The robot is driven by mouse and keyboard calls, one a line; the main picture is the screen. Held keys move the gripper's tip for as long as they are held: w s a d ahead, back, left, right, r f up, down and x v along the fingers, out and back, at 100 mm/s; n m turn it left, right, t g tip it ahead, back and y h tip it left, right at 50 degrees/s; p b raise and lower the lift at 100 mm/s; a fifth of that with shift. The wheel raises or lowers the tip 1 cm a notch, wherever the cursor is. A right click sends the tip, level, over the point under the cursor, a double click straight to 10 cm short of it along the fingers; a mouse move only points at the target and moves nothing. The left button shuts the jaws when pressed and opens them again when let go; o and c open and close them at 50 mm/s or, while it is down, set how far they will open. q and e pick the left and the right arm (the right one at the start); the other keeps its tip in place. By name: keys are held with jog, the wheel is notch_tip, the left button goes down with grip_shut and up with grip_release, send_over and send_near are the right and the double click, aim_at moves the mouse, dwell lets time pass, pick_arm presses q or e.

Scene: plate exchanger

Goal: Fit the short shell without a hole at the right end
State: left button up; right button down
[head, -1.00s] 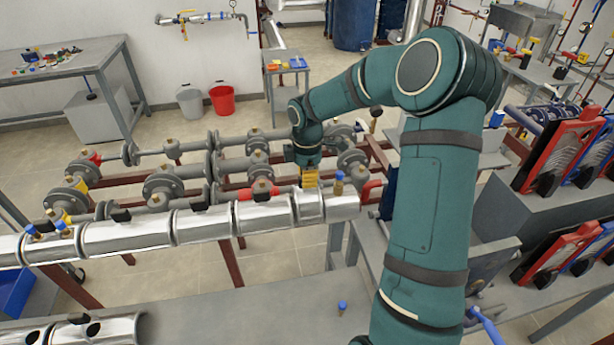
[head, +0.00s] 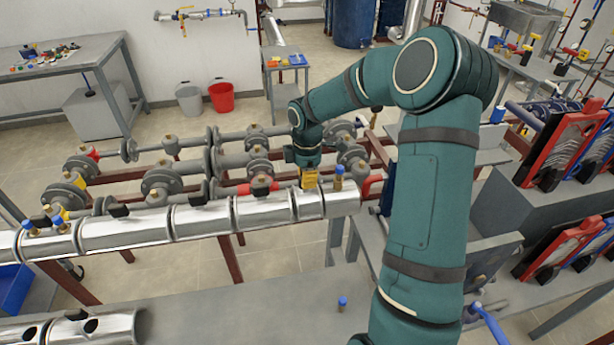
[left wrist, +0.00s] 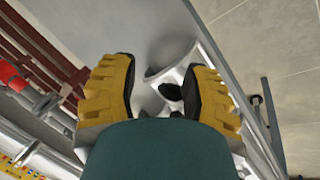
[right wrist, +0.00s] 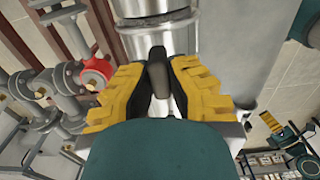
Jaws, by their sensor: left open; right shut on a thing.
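My right gripper (head: 309,182) is above the silver clad pipe near its right end. In the right wrist view my right gripper (right wrist: 157,78) is shut on the black handle (right wrist: 157,66) of the short shell. The short shell (head: 309,206) lies on the pipe, level with the long shell (head: 264,215) to its left. I see no hole in it, but the gripper covers part of its top. My left gripper (left wrist: 158,85) is open and empty in its wrist view, above a silver shell (left wrist: 178,65) with a dark hole. The left gripper is outside the head view.
Brass valves with blue caps stand at the pipe's right end (head: 339,178) and left end (head: 30,227). A holed shell (head: 112,326) lies at the front left of the grey bench (head: 240,300). A small blue-capped part (head: 342,303) stands on the bench, whose middle is clear.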

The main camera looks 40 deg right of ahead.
pick_arm(q)
jog(key=shift+f, duration=0.15)
pick_arm(e)
jog(key=shift+f, duration=0.25)
jog(key=c, duration=1)
grip_release()
jog(key=shift+c, duration=0.2)
pick_arm(q)
jog(key=shift+f, duration=0.1)
pick_arm(e)
notch_tip(320, 180, up, 9)
jog(key=p, duration=0.7)
jog(key=shift+r, duration=0.15)
pick_arm(q)
notch_tip(320, 180, up, 8)
jog(key=shift+a+f, duration=0.1)
